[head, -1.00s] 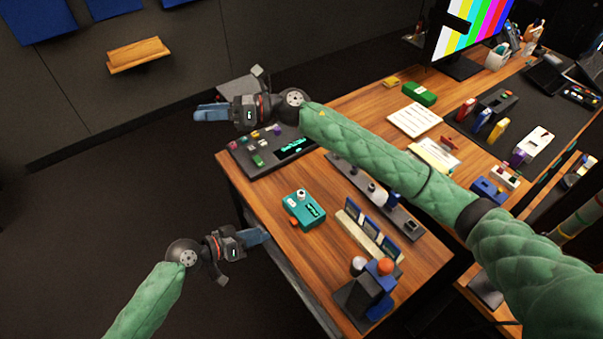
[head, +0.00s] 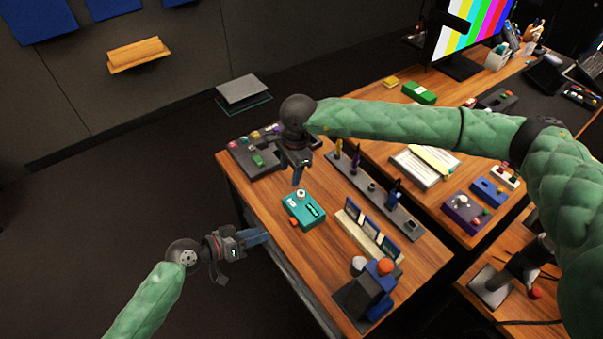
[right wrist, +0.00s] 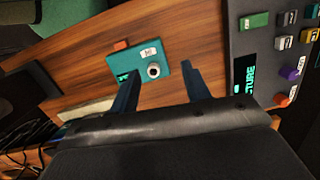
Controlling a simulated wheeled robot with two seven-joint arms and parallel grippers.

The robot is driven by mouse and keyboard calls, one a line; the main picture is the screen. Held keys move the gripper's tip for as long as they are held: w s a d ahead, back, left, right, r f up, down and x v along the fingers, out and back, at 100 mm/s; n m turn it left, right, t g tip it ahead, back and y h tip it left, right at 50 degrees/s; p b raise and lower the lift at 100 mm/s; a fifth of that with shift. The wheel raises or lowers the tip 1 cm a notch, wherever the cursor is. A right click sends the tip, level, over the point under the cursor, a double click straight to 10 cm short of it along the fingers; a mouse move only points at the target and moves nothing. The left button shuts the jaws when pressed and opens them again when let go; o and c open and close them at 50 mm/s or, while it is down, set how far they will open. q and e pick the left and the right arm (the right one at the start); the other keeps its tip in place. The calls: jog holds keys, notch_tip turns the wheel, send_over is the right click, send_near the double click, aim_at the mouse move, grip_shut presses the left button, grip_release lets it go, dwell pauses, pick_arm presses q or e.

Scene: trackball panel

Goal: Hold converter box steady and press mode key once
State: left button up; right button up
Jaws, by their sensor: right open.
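The teal converter box (head: 305,211) lies on the wooden table with a dark display, a round light knob, a small white label and an orange-red piece at its left edge. I cannot tell which part is the mode key. My right gripper (head: 297,180) is open and empty, fingers pointing down just behind the box. The right wrist view shows the box (right wrist: 168,84) ahead of its two spread fingers (right wrist: 160,70); contact is not visible. My left gripper (head: 262,236) is left of the box, off the table's left edge, fingers pointing at the table; its opening is unclear.
A dark trackball panel (head: 240,150) with coloured keys lies behind the box. A dark rack of pens (head: 400,222) and a cream stand with blue cards (head: 350,230) are to the right. A blue-black device with an orange ball (head: 385,266) stands in front. Bare wood surrounds the box.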

aim_at(302, 191)
jog(key=shift+n+h, duration=0.4)
jog(key=shift+h, duration=0.4)
jog(key=shift+d+f, duration=0.5)
jog(key=shift+f, duration=1.05)
jog(key=shift+d+f, duration=0.55)
jog(key=shift+f, duration=0.95)
jog(key=shift+d+f, duration=0.5)
jog(key=shift+f, duration=1.05)
jog(key=shift+s, duration=0.1)
grip_shut()
pick_arm(q)
grip_shut()
